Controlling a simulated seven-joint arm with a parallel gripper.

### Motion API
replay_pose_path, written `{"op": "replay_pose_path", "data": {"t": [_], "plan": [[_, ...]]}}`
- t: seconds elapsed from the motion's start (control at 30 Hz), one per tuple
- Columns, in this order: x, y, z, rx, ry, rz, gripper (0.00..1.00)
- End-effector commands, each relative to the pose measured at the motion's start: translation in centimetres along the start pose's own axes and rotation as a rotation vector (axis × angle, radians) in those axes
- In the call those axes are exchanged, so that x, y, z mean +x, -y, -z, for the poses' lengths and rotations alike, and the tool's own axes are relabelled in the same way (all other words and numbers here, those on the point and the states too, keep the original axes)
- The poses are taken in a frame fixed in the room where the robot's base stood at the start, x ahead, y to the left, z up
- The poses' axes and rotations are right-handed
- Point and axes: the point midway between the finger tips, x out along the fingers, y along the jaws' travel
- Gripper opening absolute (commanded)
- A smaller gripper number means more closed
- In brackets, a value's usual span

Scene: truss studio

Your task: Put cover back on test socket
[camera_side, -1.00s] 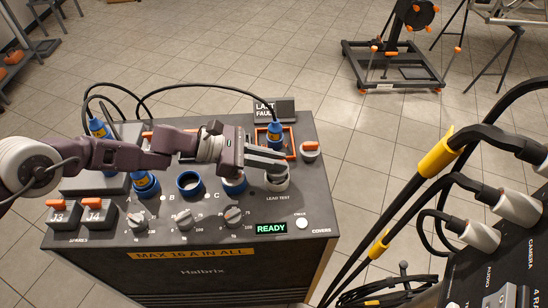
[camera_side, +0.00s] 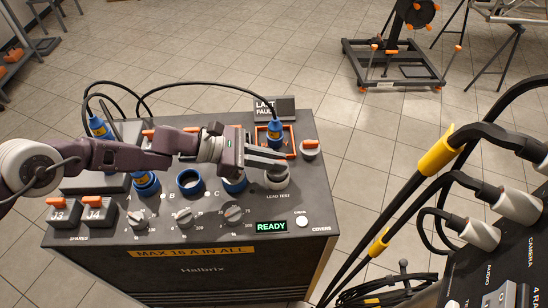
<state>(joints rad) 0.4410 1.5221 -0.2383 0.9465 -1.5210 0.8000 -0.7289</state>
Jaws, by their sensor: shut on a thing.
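The grey round test socket (camera_side: 276,181) stands at the LEAD TEST label, on the right part of the dark console top. My gripper (camera_side: 268,159) is right over it, its dark fingers reaching across from the left. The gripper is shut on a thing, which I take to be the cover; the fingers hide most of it. I cannot tell whether the cover touches the socket rim. A similar grey cap with an orange tab (camera_side: 310,149) sits to the right of the fingers.
A blue cable plug (camera_side: 275,132) stands in an orange-edged square just behind my fingers, its black cable arching left. Blue-ringed sockets (camera_side: 190,181) lie to the left. Knobs (camera_side: 233,215) and a lit READY display (camera_side: 271,227) are in front.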

Motion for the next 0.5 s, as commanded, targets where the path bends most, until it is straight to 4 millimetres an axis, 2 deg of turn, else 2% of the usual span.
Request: {"op": "replay_pose_path", "data": {"t": [0.5], "plan": [[0.42,0.01,0.97,-0.001,0.000,0.000,0.00]]}}
